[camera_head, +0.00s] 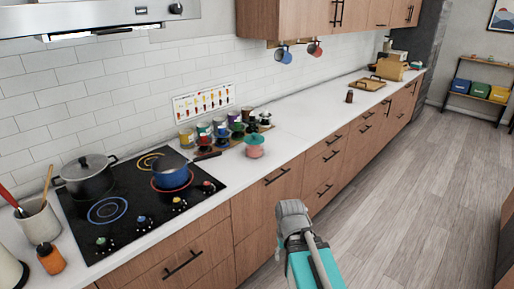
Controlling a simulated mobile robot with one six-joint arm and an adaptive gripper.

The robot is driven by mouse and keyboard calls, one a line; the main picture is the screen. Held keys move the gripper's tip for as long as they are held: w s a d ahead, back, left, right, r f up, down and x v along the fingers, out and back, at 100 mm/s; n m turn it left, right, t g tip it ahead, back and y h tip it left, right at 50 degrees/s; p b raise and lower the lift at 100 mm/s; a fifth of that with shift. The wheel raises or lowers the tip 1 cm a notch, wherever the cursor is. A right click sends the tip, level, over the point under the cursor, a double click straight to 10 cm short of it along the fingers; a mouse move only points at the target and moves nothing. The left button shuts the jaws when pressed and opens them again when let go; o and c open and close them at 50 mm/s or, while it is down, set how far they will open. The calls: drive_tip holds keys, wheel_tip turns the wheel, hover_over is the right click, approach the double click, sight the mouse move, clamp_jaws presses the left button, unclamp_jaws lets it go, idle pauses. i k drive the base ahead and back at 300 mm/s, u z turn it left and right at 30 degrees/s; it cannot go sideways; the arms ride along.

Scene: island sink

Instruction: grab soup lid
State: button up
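A pink pot or jar with a teal lid (254,140) stands on the white counter (335,110) near its front edge, right of the stove. A large dark pot with a grey lid (84,165) stands on the back left of the stove. I cannot tell which of these lids is the soup lid. My gripper (293,210) is grey, at the end of my teal arm, in front of the drawers and apart from both pots. Its fingers are not clear enough to show whether it is open or shut.
A blue saucepan (172,173) sits on a red-ringed burner, its dark handle pointing right. Several colored jars (222,125) stand behind the pink pot. A utensil crock (38,220) is at far left. Mugs (284,55) hang under the upper cabinets. Floor at right is clear.

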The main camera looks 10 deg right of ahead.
sight(254, 139)
drive_tip(key=z, duration=0.05)
drive_tip(key=k, duration=0.2)
drive_tip(key=z, duration=1.25)
drive_tip(key=i, duration=2.6)
